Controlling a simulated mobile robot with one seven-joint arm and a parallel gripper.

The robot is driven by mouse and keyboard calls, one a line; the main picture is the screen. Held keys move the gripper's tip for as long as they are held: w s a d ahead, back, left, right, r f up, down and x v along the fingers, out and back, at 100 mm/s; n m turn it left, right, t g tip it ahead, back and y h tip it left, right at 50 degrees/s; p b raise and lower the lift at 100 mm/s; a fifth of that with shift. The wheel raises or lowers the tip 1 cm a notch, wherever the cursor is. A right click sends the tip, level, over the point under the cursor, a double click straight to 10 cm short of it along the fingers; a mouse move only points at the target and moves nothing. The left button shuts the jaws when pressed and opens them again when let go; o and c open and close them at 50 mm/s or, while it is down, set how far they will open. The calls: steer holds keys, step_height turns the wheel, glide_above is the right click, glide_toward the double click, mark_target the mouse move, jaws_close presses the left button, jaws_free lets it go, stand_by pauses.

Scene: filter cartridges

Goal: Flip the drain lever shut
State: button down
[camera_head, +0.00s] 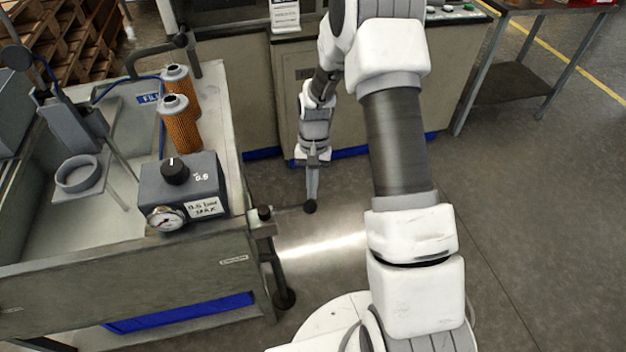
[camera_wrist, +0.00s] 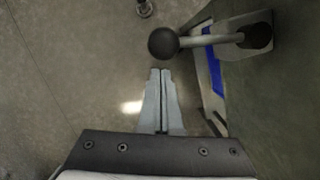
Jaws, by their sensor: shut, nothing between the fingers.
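The drain lever (camera_head: 288,210) is a thin rod with a black ball knob (camera_head: 310,206), standing out sideways from a pivot at the bench's near right corner. In the wrist view the black knob (camera_wrist: 163,43) and its rod (camera_wrist: 210,40) run right to the dark pivot. My gripper (camera_head: 312,196) hangs down beside the bench with its fingers closed and empty. In the wrist view the closed fingertips (camera_wrist: 160,71) are just below the knob in the picture, close to it. I cannot tell whether they touch it.
The bench (camera_head: 130,262) at left holds a grey pressure box (camera_head: 182,190) with knob and gauge, orange filter cartridges (camera_head: 183,126) and a ring-shaped holder (camera_head: 78,174). A cabinet (camera_head: 445,95) stands behind my arm. Open floor (camera_head: 530,220) lies at right.

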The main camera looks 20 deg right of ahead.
steer(key=shift+s+a+r, duration=0.1)
steer(key=shift+s, duration=0.1)
steer(key=shift+s, duration=0.1)
